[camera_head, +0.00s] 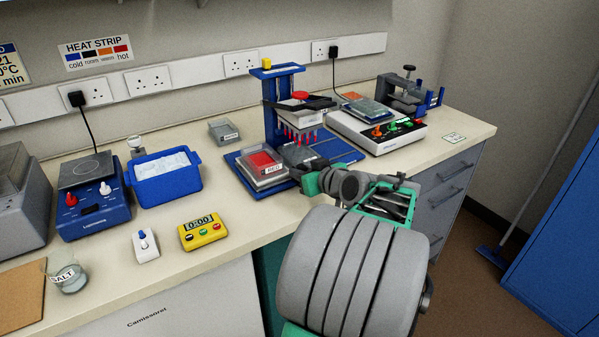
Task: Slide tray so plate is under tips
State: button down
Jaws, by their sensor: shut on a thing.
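The tray (272,183) is a pale, low holder with a "RED" label on its front, and it carries a plate with red wells (263,161). It sits on the blue base (345,152) of the pipette stand (270,112), left of the tips. The red tips (299,136) hang in a row under the grey head, to the right of the plate and not over it. My gripper (296,157) is at the tray's right side, shut on it. The fingertips and exact grip are small and partly hidden by my wrist.
A white device with coloured knobs (386,138) stands right of the stand. A blue tub (165,180), yellow timer (203,234) and small grey box (224,131) lie to the left. The blue base is bare right of the tips. The bench's front edge runs under my arm.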

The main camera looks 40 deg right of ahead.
jog(key=shift+a, duration=0.15)
jog(key=c, duration=1.3)
grip_release()
jog(key=shift+a, duration=0.1)
jog(key=v, duration=0.7)
jog(key=shift+s+r, duration=0.15)
jog(key=shift+s, duration=0.2)
